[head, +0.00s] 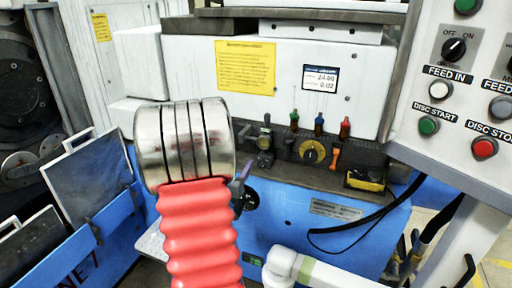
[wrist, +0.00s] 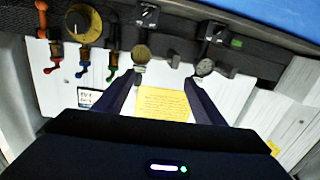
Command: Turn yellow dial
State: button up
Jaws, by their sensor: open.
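The yellow dial (head: 312,152) sits on the dark strip of the blue machine front, below the coloured levers, in the head view. In the wrist view, which looks turned over, the yellow dial (wrist: 83,25) is near the top left. My gripper (wrist: 163,80) is open and empty, its two dark fingers apart. The dial lies outside the fingers, up and left of them in the wrist view. Nothing touches the dial.
Green (head: 294,121), blue (head: 319,124) and red (head: 345,127) levers stand close above the dial. An orange lever (head: 335,154) is just right of it. A gauge-like knob (head: 264,142) is to its left. A button panel (head: 460,110) stands at the right.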

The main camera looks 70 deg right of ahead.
aim_at(263, 143)
jog(key=s, duration=0.1)
jog(key=s+g, duration=0.1)
jog(key=s+d, duration=0.1)
jog(key=shift+s+f+m+g+h, duration=0.25)
jog(key=shift+s+m+g+h, duration=0.05)
jog(key=shift+s+m+g, duration=0.1)
jog(key=shift+d, duration=0.15)
jog(key=d, duration=0.9)
jog(key=s+d, duration=0.1)
jog(key=d, duration=0.3)
jog(key=shift+s+d, duration=0.1)
jog(key=shift+d, duration=0.2)
jog(key=shift+c, duration=0.6)
jog(key=c, duration=0.9)
jog(key=shift+c, duration=0.3)
